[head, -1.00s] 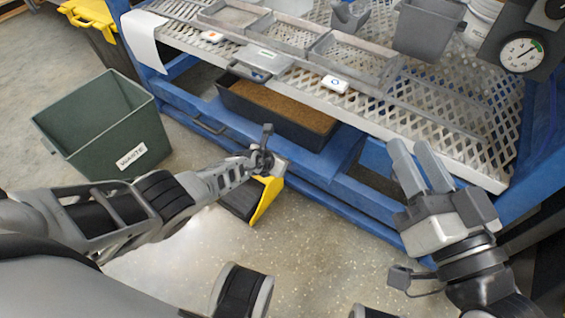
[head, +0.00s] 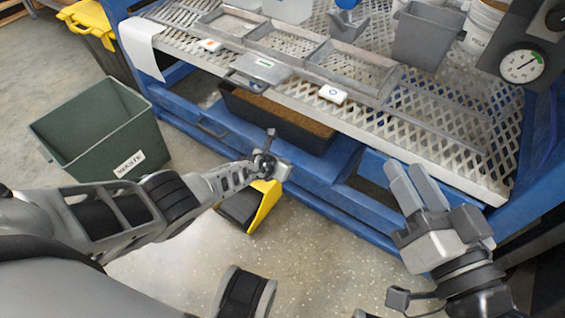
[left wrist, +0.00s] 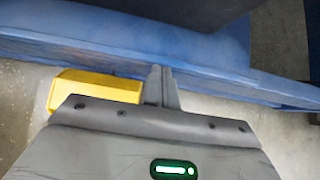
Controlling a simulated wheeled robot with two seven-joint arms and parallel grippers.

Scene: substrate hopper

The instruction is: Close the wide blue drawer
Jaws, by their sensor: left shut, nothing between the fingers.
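The wide blue drawer (head: 298,166) is under the bench, its long front running from left to lower right. It looks partly pulled out, with a black tub (head: 262,128) of brown substrate showing above it. A bar handle (head: 213,130) is on its left part. My left gripper (head: 271,140) is shut and empty, close to the drawer front; in the left wrist view its fingertips (left wrist: 160,72) overlap the blue front (left wrist: 215,72). I cannot tell whether they touch. My right gripper (head: 405,180) looks shut, in front of the bench's right part, holding nothing visible.
A green waste bin (head: 85,125) stands at left. A yellow and black dustpan-like item (head: 262,205) is on the floor below my left gripper. The perforated bench top (head: 440,130) overhangs, bearing a divided tray (head: 290,60) and a grey bin (head: 428,32).

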